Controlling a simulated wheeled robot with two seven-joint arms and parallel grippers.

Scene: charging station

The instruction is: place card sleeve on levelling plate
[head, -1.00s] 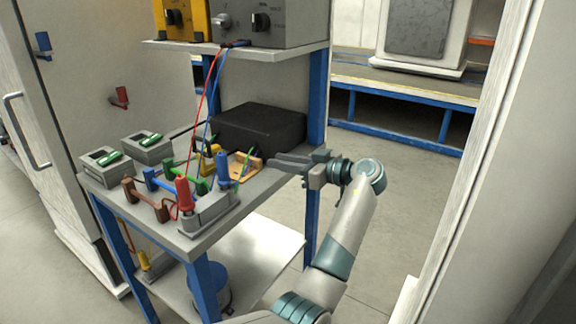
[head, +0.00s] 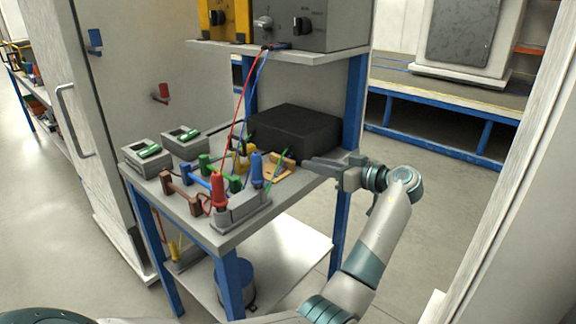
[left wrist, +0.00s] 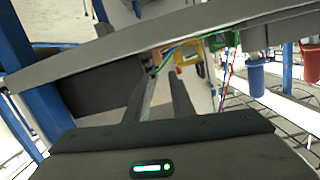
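My left gripper (head: 312,163) reaches in from the right side of the upper shelf, its dark fingers pointing left at a small tan piece (head: 278,168) with a green wire. In the left wrist view its two fingers (left wrist: 166,90) are apart, with nothing clearly seen between them. Two grey boxes with green pieces on top, one at the left corner (head: 146,156) and one behind it (head: 185,142), stand on the shelf. I cannot tell which thing is the card sleeve or the levelling plate. My right gripper is not in view.
The grey shelf (head: 215,238) also carries a black box (head: 292,132), a red plug (head: 218,190), a blue plug (head: 257,169) and coloured bridge-like pieces. Red and blue wires hang from the instrument shelf above. A blue post (head: 355,100) stands behind my gripper.

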